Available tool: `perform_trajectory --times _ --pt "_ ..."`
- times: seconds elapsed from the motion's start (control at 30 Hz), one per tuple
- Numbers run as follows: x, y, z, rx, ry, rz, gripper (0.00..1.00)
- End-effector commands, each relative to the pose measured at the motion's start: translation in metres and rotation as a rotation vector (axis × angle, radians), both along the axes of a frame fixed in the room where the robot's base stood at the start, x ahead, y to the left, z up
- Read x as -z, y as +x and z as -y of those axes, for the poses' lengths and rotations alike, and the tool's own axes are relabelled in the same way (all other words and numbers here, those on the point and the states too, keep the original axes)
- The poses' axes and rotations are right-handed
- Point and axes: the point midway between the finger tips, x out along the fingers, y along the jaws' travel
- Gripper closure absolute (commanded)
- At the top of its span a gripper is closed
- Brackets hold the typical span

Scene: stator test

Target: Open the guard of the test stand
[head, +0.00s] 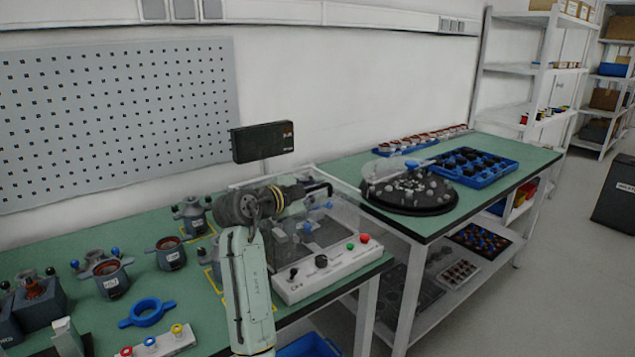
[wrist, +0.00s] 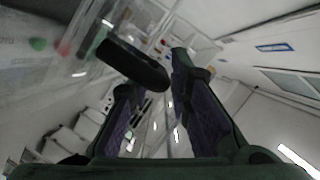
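The test stand has a white control panel (head: 335,268) with a black knob and green and red buttons. Its clear guard (head: 350,222) appears lowered over the stand; its edges are faint and partly hidden by my arm. My gripper (head: 322,188) is at the guard's upper part in the head view, where its fingers are hard to make out. In the wrist view my gripper (wrist: 160,75) has its two fingers apart. A dark rounded bar (wrist: 133,65), perhaps the guard's handle, lies across the fingertips, nearer the left finger. I cannot tell whether it touches them.
A black monitor (head: 262,142) stands behind the stand. Grey stator housings (head: 112,280) and a blue ring (head: 147,312) are on the green bench at left. A round black turntable (head: 408,192) and a blue tray (head: 475,167) are on the right bench.

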Motion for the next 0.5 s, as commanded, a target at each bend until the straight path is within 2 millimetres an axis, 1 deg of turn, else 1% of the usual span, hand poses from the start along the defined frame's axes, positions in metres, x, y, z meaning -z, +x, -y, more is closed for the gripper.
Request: perform_trajectory --times 0.1,0.2,0.47,0.5 --pt "0.0012 0.0095 0.0071 0.000 -0.001 -0.002 0.82" --pt "0.0033 0.0134 0.0100 0.000 -0.001 -0.001 0.82" --pt "0.0041 0.0145 0.0105 -0.001 0.000 0.001 0.82" --pt "0.0041 0.0145 0.0104 -0.001 0.000 0.001 0.83"
